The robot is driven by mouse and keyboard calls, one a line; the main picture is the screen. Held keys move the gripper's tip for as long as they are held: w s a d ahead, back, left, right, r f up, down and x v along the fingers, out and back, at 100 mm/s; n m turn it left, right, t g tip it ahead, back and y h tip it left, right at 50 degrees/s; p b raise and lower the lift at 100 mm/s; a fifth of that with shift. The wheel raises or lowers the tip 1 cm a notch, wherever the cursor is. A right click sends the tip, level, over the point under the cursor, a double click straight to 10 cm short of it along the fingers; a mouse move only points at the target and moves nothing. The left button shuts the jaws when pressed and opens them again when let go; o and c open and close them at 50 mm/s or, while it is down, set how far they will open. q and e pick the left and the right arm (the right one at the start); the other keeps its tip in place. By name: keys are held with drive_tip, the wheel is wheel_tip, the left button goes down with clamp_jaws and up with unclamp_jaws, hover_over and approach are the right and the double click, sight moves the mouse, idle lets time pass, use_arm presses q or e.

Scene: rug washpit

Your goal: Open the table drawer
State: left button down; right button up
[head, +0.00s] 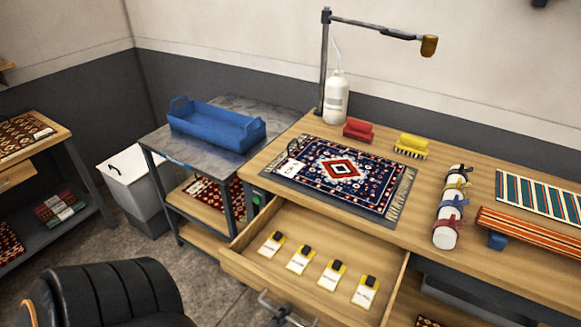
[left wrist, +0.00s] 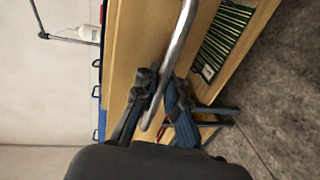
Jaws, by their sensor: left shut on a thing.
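The wooden table drawer (head: 232,262) is pulled well out from under the tabletop, and its inside shows. Several white tags with yellow and black tops lie in it. The silver bar handle (head: 265,299) is on its front, at the bottom of the head view. My left gripper (head: 281,316) is at this handle, partly cut off by the frame edge. In the left wrist view, the gripper's dark fingers (left wrist: 160,87) are shut around the handle bar (left wrist: 184,32), with the wooden drawer front behind. My right gripper is not in view.
The wooden table (head: 430,220) carries a patterned rug (head: 343,170), a white bottle (head: 336,100), two brushes and a rolled white bundle (head: 446,230). A blue tray (head: 215,125) stands on a grey side table. Bare floor (head: 215,300) shows left of the drawer.

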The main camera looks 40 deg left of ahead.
use_arm(q)
drive_tip(key=shift+s, duration=0.25)
drive_tip(key=c, duration=1.4)
unclamp_jaws()
drive_tip(key=shift+d, duration=0.1)
drive_tip(key=v, duration=1.2)
